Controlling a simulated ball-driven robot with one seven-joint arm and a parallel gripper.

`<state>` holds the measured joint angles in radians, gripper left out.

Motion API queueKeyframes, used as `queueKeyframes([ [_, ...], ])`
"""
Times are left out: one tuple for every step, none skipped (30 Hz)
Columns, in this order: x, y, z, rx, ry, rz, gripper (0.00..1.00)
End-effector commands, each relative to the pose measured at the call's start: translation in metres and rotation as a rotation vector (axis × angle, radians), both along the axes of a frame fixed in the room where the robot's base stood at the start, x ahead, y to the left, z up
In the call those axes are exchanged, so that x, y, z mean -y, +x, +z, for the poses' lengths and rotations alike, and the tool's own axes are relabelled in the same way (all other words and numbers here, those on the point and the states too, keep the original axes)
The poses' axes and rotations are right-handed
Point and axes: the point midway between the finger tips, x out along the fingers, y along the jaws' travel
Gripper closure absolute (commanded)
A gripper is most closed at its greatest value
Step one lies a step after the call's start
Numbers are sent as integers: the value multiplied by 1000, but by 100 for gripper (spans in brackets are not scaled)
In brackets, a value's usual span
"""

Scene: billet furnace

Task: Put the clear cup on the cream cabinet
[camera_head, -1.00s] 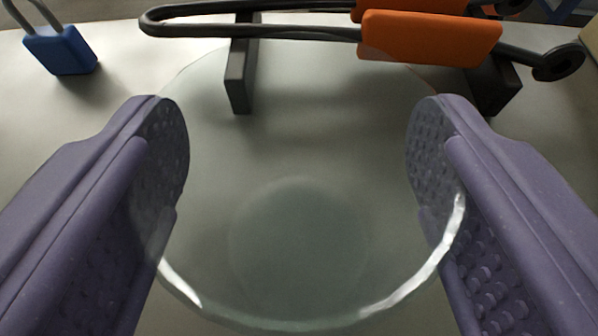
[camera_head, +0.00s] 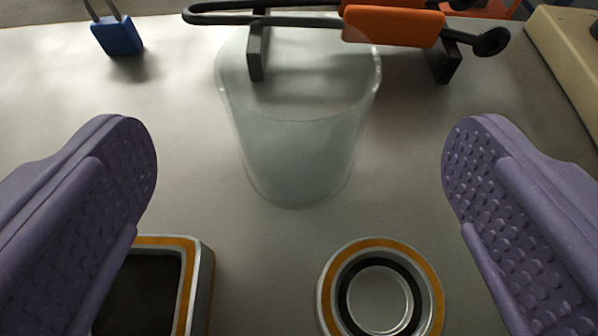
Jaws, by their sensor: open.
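The clear cup (camera_head: 297,150) stands upright on a light grey surface, ahead of my gripper (camera_head: 300,165) in the upper middle of the view. It is see-through, with a wide rim and a narrower base. My gripper is open, with one purple padded finger at the left and one at the right. The cup is apart from both fingers and farther off than their tips. A cream-coloured body (camera_head: 570,60) shows in part at the upper right; I cannot tell whether it is the cream cabinet.
Black tongs with orange grips (camera_head: 392,26) rest on dark supports just behind the cup. A blue padlock (camera_head: 118,36) stands at the upper left. An orange-rimmed square container (camera_head: 190,285) and a round orange-ringed object (camera_head: 430,285) are in front. Grey surface is clear on both sides of the cup.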

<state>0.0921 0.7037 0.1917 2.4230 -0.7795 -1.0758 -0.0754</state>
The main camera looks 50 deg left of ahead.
Motion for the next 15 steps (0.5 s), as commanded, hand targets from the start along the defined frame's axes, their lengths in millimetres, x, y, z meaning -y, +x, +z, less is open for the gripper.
queueKeyframes([
  [8,-7,7,-3,0,-3,2],
  [12,-10,9,-2,1,-3,2],
  [17,-14,11,-2,1,-3,2],
  [20,-17,12,-2,1,-3,2],
  [23,-19,14,-1,1,-3,2],
  [26,-22,15,-1,0,-1,2],
  [28,-24,16,-1,0,-1,2],
  [29,-25,16,-1,0,-1,2],
  [31,-26,17,0,0,-1,2],
  [31,-27,17,-1,1,0,2],
  [31,-27,17,-1,1,0,2],
  [32,-27,17,0,0,0,2],
  [32,-27,17,0,0,1,2],
  [31,-27,17,0,0,1,2],
  [31,-27,17,0,0,0,2],
])
